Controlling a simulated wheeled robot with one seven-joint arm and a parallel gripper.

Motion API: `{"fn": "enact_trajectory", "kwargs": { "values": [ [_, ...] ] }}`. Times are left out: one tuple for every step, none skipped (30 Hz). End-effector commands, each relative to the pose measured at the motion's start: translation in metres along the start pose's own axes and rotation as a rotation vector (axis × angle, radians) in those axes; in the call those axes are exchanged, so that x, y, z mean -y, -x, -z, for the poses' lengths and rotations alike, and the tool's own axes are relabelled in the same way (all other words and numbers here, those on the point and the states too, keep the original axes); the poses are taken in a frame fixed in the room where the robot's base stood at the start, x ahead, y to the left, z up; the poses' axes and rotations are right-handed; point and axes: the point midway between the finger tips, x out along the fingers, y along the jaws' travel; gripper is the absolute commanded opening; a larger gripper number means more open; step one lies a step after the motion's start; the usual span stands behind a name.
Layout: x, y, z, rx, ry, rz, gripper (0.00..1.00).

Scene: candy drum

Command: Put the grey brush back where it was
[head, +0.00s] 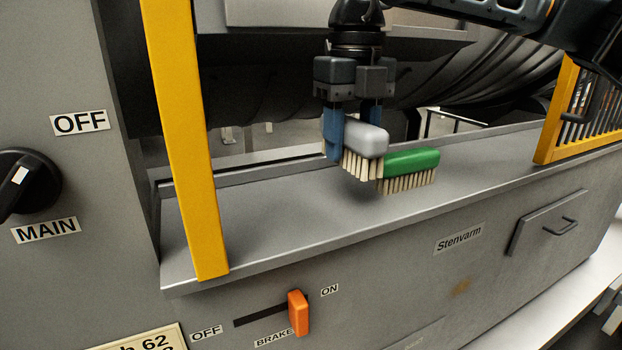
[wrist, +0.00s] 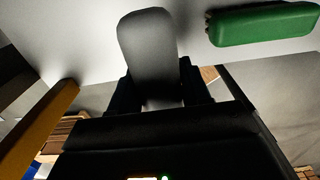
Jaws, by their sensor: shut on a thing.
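The grey brush (head: 366,141) has a light grey back and pale bristles pointing down. My gripper (head: 352,130) is shut on it, with blue fingers on either side of its back. The brush hangs over the grey metal ledge (head: 290,205), and its bristles appear a little above the surface. In the wrist view the grey brush (wrist: 148,50) sticks out from between the dark fingers. A green brush (head: 412,162) stands bristles down on the ledge, just right of the grey one. The green brush (wrist: 263,24) also shows at the wrist view's top right.
A yellow post (head: 186,140) rises at the ledge's left end. A yellow-framed grille (head: 585,110) stands at the right end. A dark drum (head: 480,75) lies behind. The ledge front carries an orange brake lever (head: 298,313). The ledge left of the brushes is clear.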

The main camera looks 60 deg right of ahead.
Motion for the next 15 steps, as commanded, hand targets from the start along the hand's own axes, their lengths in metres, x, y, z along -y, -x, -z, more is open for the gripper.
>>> {"fn": "enact_trajectory", "kwargs": {
  "values": [
    [-0.011,-0.004,-0.004,-0.003,0.007,-0.001,0.23],
    [-0.017,-0.007,-0.006,-0.003,0.006,-0.001,0.23],
    [-0.024,-0.012,-0.009,-0.002,0.006,0.000,0.23],
    [-0.028,-0.015,-0.010,-0.002,0.006,0.000,0.23],
    [-0.032,-0.018,-0.013,-0.001,0.004,-0.001,0.23],
    [-0.037,-0.022,-0.015,-0.002,0.004,-0.002,0.23],
    [-0.040,-0.024,-0.016,-0.001,0.003,-0.001,0.23],
    [-0.043,-0.026,-0.018,0.000,0.003,-0.001,0.23],
    [-0.045,-0.028,-0.018,0.001,0.002,-0.001,0.23],
    [-0.046,-0.029,-0.019,0.000,0.001,-0.001,0.23],
    [-0.047,-0.030,-0.019,0.000,0.000,-0.001,0.23],
    [-0.048,-0.032,-0.019,-0.001,0.000,0.000,0.23],
    [-0.048,-0.035,-0.020,-0.001,0.000,0.000,0.23],
    [-0.048,-0.038,-0.020,-0.001,0.000,-0.001,0.23],
    [-0.048,-0.043,-0.019,-0.002,0.000,-0.001,0.23]
  ]
}}
